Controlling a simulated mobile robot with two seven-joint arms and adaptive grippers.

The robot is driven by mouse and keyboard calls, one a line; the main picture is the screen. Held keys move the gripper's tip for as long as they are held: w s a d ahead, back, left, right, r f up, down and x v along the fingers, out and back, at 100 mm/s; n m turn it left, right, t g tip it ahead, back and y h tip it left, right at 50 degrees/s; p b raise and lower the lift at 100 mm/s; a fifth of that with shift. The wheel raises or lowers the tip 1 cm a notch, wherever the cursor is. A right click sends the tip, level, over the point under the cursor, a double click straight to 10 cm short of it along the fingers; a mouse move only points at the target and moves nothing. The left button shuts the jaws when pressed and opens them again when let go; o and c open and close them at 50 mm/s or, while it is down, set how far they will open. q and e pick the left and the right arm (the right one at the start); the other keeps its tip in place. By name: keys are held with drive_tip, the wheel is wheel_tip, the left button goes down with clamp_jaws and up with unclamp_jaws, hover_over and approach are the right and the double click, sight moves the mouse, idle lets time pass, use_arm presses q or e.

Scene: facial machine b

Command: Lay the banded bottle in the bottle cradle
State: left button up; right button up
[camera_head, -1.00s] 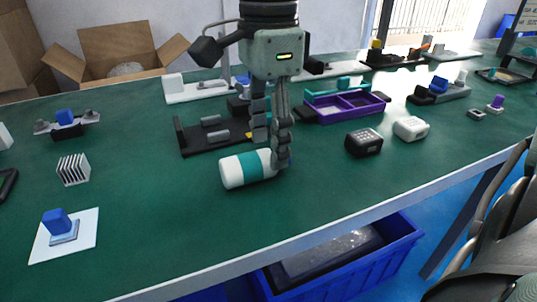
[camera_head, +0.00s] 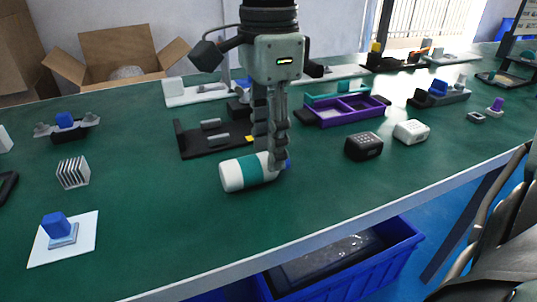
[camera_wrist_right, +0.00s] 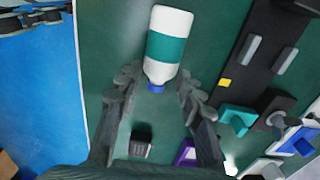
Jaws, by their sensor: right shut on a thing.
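The banded bottle (camera_head: 240,173), white with a teal band and a blue cap, lies on its side on the green table. It also shows in the right wrist view (camera_wrist_right: 167,48). My right gripper (camera_head: 273,160) points down and is shut on the bottle near its cap end, with a finger on either side; the bottle still appears to rest on the table. The bottle cradle appears to be the black base (camera_head: 190,148) with grey blocks and a yellow patch, just behind the bottle. It also shows in the right wrist view (camera_wrist_right: 241,86).
A purple tray (camera_head: 345,115) stands right of the cradle. A black box (camera_head: 364,146) and a white box (camera_head: 411,131) are right of the gripper. A striped block (camera_head: 73,172) is at left. The table front is clear.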

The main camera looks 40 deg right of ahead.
sight(268, 154)
drive_tip(key=shift+r, duration=0.1)
drive_tip(key=shift+c, duration=1.2)
wheel_tip(268, 154, up, 8)
drive_tip(key=p, duration=0.5)
